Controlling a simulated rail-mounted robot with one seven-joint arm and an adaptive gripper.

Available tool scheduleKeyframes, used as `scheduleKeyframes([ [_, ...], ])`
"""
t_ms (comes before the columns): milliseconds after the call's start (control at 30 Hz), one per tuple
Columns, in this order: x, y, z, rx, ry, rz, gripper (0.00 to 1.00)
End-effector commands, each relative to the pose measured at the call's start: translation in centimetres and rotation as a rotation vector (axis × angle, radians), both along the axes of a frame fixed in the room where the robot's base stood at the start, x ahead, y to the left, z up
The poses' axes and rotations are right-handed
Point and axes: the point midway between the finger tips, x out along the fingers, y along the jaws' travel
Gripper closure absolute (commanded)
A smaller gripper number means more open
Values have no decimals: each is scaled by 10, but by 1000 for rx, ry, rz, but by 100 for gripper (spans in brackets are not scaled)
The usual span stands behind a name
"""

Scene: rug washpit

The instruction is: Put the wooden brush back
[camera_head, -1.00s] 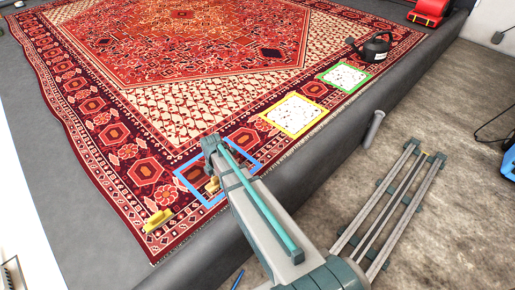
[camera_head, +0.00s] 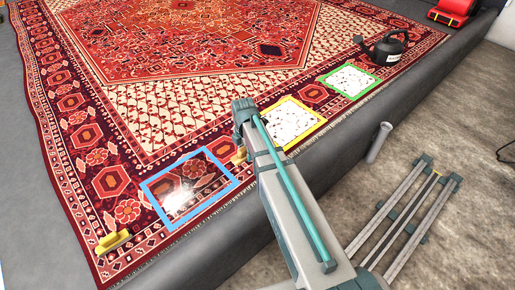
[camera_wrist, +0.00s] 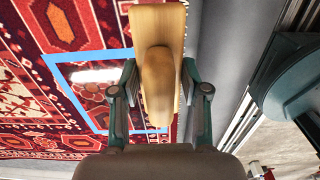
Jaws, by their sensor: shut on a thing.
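The wooden brush (camera_wrist: 158,70) is light brown and held between the two dark green fingers of my gripper (camera_wrist: 158,88) in the wrist view. In the head view a small tan end of the brush (camera_head: 238,157) shows beside my arm; the rest is hidden. My gripper is shut on it over the patterned rug, between the blue frame (camera_head: 150,190) and the yellow frame (camera_head: 318,112). I cannot tell from the frames how high the brush is above the rug.
A yellow block-like tool (camera_head: 113,241) lies on the rug at lower left. The blue frame encloses a patch with bright glare. Yellow and green frames (camera_head: 347,82) enclose speckled white patches. The rug's left border looks clear.

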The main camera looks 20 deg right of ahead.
Motion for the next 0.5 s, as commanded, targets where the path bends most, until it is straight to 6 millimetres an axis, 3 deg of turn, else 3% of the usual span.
scheduleKeyframes([
  [167,18,-4,-10,0,0,7,87],
  [500,90,-21,-43,0,-1,6,87],
])
